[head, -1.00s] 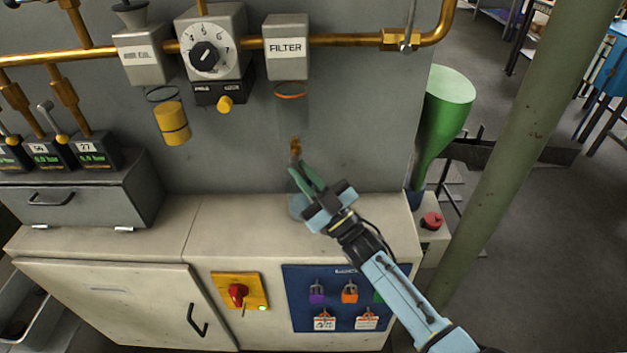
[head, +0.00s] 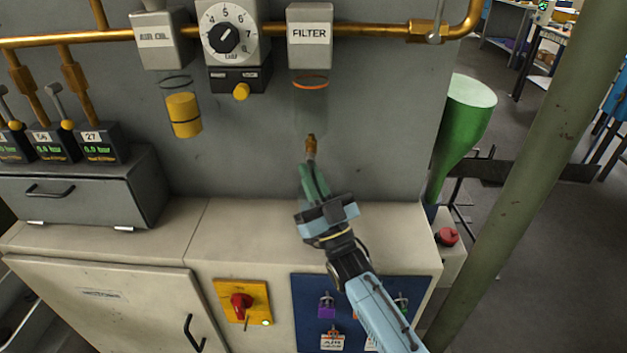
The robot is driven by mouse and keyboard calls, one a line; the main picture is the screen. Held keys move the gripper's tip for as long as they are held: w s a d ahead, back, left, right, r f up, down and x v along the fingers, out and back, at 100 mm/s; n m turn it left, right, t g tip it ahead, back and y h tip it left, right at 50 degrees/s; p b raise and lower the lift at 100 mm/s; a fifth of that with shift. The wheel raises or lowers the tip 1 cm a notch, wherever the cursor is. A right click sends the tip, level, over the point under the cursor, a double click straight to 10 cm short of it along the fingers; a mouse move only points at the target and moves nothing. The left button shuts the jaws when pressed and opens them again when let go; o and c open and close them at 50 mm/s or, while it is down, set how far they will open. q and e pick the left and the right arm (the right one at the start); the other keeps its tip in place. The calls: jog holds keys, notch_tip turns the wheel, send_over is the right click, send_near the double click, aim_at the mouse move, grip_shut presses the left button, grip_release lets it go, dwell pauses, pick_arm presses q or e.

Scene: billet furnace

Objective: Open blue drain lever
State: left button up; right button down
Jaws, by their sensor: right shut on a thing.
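The FILTER unit (head: 310,35) hangs from the brass pipe on the grey panel, with a clear bowl and an orange ring (head: 310,83) under it. A small brass drain fitting (head: 310,142) shows at the bottom of the bowl. My right gripper (head: 311,166) has green fingers pointing up, with their tips just under this fitting. The fingers are shut on a small part at the drain, which I take to be the drain lever. The fingers hide most of it, and I see no clear blue on it. My left gripper is not in view.
A regulator with a dial (head: 229,32) and a yellow cylinder (head: 184,115) are to the left. A grey drawer box (head: 85,195) sits on the cabinet top (head: 250,225). A green funnel (head: 462,120) and a slanted post (head: 530,170) stand to the right.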

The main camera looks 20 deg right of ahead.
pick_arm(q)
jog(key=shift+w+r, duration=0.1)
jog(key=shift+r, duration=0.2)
pick_arm(e)
jog(key=shift+w, duration=0.1)
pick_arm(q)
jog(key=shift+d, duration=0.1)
pick_arm(e)
jog(key=c, duration=1.5)
grip_release()
jog(key=shift+w+a, duration=0.1)
jog(key=shift+w, duration=0.1)
jog(key=shift+c, duration=0.2)
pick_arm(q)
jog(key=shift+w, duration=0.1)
pick_arm(e)
jog(key=shift+s, duration=0.15)
